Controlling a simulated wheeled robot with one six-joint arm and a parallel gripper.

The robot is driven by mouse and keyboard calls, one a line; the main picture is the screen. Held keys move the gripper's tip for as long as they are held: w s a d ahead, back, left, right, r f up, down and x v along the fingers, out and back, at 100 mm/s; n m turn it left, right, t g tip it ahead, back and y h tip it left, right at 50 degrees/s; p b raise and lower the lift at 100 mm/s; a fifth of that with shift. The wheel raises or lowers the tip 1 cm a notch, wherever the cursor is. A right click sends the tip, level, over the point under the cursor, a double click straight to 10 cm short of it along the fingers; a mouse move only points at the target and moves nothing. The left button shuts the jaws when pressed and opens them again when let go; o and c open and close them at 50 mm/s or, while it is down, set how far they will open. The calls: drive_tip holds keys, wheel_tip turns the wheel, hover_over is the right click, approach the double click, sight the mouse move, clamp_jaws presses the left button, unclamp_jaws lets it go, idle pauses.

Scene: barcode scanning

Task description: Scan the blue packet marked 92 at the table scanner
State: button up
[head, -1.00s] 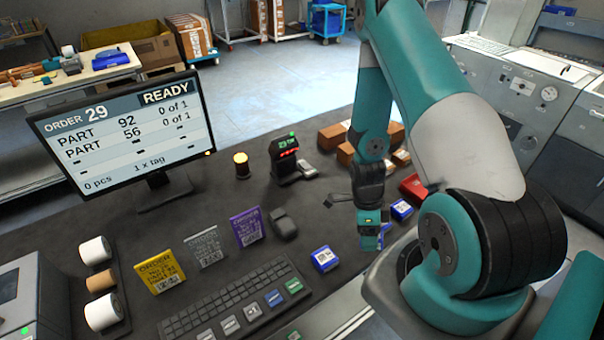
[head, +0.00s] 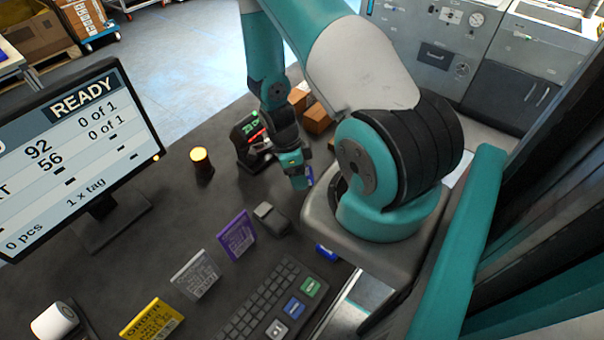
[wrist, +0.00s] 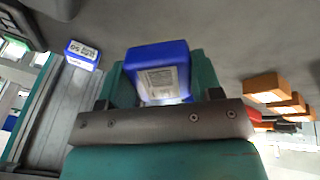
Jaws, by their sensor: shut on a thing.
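My gripper (head: 298,180) is shut on a blue packet (wrist: 158,60), held between the two teal fingers in the wrist view. The packet's pale label faces the wrist camera, but its number is too blurred to read. In the head view only a sliver of the held packet (head: 310,175) shows beside the fingers. The table scanner (head: 246,140), dark with a green display and red lights, stands just left of and behind my gripper. The monitor (head: 85,150) reads READY, with 92 and 56 each at 0 of 1 and 0 pcs.
Another blue packet (head: 326,252) lies by my base; a blue packet with a white label also shows in the wrist view (wrist: 82,52). A lit amber lamp (head: 201,162), a dark grey device (head: 271,218), a purple card (head: 236,235) and a keyboard (head: 262,300) stand nearby. Brown boxes (head: 317,118) lie behind.

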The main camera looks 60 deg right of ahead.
drive_tip(key=shift+w+d+f+b, duration=0.1)
drive_tip(key=shift+w+f+b, duration=0.8)
drive_tip(key=shift+w+f, duration=0.5)
drive_tip(key=s+r+p, duration=0.7)
drive_tip(key=s+r, duration=0.3)
drive_tip(key=s, duration=0.3)
drive_tip(key=shift+a, duration=0.4)
